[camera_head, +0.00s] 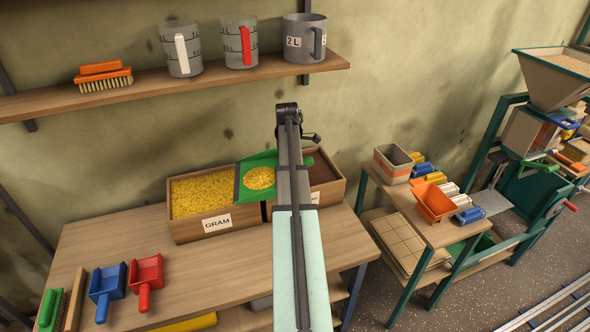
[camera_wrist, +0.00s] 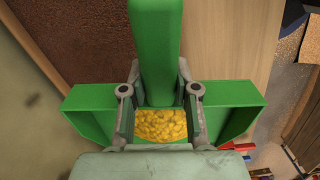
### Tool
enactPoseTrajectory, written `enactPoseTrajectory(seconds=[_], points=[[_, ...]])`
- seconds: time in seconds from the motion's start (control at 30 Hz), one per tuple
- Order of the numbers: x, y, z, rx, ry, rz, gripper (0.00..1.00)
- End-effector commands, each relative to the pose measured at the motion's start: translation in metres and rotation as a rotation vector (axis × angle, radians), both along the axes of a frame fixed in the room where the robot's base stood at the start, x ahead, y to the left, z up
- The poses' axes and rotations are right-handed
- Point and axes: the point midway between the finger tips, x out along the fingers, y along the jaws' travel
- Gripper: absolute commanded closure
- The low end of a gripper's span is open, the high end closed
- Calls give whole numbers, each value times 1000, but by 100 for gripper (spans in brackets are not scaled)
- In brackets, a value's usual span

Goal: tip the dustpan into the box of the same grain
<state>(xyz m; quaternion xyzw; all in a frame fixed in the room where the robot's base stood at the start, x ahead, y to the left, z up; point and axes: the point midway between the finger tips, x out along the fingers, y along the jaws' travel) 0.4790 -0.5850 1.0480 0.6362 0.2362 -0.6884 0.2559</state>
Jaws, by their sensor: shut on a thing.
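A green dustpan (camera_head: 244,188) carries a heap of yellow grain (camera_head: 259,178). My gripper (camera_wrist: 160,105) is shut on the dustpan, around its handle in the wrist view (camera_wrist: 155,45). In the head view my arm hides the gripper. The dustpan is over the two wooden boxes, near where they meet. The left box (camera_head: 202,224), labelled GRAM, holds yellow grain (camera_head: 202,194) that looks like the grain in the pan. The right box (camera_head: 333,192) holds dark brown grain (camera_head: 322,168); its label is mostly hidden by my arm.
Blue (camera_head: 106,285) and red (camera_head: 146,278) scoops and a green brush (camera_head: 48,308) lie at the table's front left. A shelf (camera_head: 180,92) above holds jugs and an orange brush (camera_head: 103,77). The table's front middle is clear.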

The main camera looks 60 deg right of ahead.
Motion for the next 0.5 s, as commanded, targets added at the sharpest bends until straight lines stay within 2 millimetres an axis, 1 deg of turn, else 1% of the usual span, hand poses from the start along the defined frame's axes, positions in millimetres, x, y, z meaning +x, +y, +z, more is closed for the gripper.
enactPoseTrajectory(seconds=[0.1, 0.5], points=[[4, 3, 9, -27, 31, 2, 100], [13, 11, 32, -105, 120, 1, 100]])
